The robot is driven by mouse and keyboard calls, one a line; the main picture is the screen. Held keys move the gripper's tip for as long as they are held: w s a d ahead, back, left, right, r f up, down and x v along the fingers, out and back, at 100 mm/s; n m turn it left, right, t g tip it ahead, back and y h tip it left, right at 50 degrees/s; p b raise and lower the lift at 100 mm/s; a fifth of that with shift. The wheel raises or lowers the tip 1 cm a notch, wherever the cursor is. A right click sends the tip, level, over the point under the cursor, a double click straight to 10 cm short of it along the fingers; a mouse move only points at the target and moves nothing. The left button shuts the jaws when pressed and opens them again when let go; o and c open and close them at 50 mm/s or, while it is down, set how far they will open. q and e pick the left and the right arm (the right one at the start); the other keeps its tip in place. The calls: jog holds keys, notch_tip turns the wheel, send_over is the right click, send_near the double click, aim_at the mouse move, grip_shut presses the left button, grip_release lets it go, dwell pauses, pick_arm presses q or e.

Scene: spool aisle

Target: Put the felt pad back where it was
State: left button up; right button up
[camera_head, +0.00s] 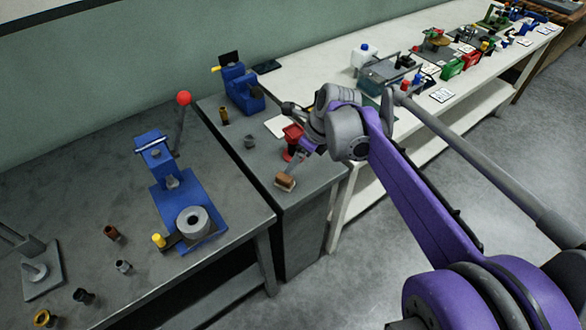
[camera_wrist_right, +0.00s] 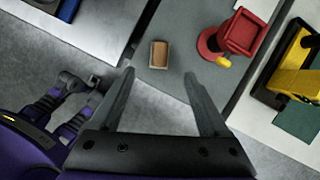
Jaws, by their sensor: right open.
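A small brown block in a pale, open-topped holder (camera_head: 285,181), which may be the felt pad, sits near the front edge of the grey cabinet top (camera_head: 257,165). In the right wrist view the brown piece (camera_wrist_right: 159,55) lies just beyond the fingertips, between their lines. My right gripper (camera_wrist_right: 159,76) is open and empty above the cabinet's front edge, its two dark fingers apart. In the head view my right arm partly hides it. No other felt pad can be made out.
A red stand (camera_head: 292,138) is close behind the brown piece; it also shows in the right wrist view (camera_wrist_right: 240,35). A blue vise (camera_head: 241,88) stands farther back. A blue press (camera_head: 170,185) and loose parts occupy the left bench. The long white table (camera_head: 310,75) holds several fixtures.

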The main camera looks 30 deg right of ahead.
jog(key=s+a+f+n+h, duration=0.1)
jog(key=s+a+f+n, duration=0.3)
jog(key=s+n, duration=0.5)
jog(key=s+a+f+n+t+h, duration=0.1)
jog(key=s+a+f+n, duration=0.4)
jog(key=n, duration=1.6)
jog(key=s+a, duration=0.3)
jog(key=s, duration=0.1)
jog(key=shift+s+n, duration=0.25)
jog(key=shift+n, duration=0.05)
